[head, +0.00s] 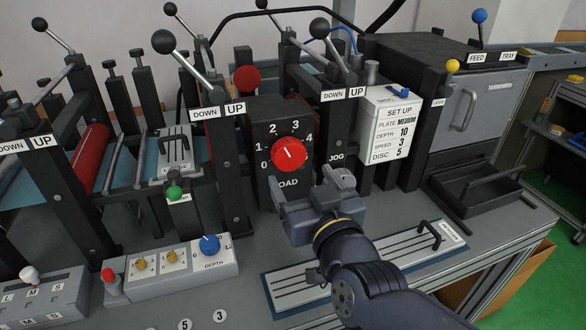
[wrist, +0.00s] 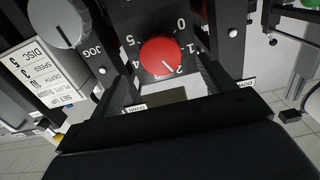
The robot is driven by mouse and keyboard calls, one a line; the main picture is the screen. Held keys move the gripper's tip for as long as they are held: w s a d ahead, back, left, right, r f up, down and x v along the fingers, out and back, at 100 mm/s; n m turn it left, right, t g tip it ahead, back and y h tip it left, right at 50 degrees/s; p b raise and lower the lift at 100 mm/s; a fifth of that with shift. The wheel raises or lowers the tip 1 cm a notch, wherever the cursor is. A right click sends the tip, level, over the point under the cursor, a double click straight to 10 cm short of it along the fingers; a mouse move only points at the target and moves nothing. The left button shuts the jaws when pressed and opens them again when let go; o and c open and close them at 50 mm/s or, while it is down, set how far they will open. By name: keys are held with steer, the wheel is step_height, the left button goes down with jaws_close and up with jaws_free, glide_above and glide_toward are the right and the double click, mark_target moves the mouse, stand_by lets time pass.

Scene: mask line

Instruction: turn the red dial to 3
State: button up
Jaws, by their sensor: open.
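The red dial (head: 289,154) is on a dark upright panel (head: 262,130) marked with numbers from 0 up, above the word LOAD. Its white mark points up and slightly left, at about 2. The dial also shows in the wrist view (wrist: 160,56), upside down, with the mark toward the 2. My gripper (head: 314,194) is open and empty, in front of the panel, below and slightly right of the dial, and looks apart from it. In the wrist view the dial lies beyond the gap between my fingers.
A set-up card (head: 396,127) reads plate medium, depth 10, speed 3, disc 5. A grey JOG knob (head: 341,178) is close to my gripper. Black levers (head: 189,57) stand on both sides of the dial. A blue depth dial (head: 210,244) is at the lower left.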

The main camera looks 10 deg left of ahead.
mark_target(291, 160)
steer(key=b+x, duration=0.1)
steer(key=x, duration=0.5)
steer(key=shift+w+a, duration=0.15)
steer(key=shift+w, duration=0.2)
steer(key=shift+c, duration=0.6)
steer(key=shift+b, duration=0.3)
steer(key=c, duration=0.9)
